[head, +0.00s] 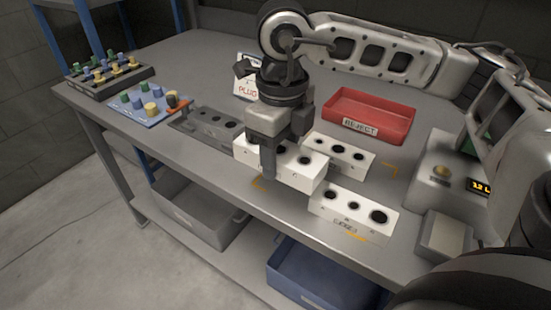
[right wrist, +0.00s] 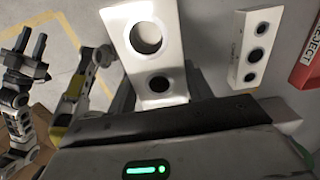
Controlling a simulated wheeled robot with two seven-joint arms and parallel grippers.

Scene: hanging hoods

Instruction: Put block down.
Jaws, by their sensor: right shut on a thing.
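My right gripper (head: 284,148) is shut on a white block (head: 310,174) with round dark holes in its top. It points down, with one finger across the block's near side. The held block is over the front part of the grey table, close to level; I cannot tell whether its underside touches the table. In the right wrist view the held block (right wrist: 177,68) shows large at the top, with two holes visible. Two similar white blocks stand on the table, one behind it to the right (head: 362,160) and one in front to the right (head: 338,222).
A red reject tray (head: 376,101) lies behind the blocks. A grey fixture with holes (head: 205,130) and a blue board with pegs (head: 140,112) are to the left, with a dark peg rack (head: 108,82) beyond. A device with a lit display (head: 442,171) stands at right.

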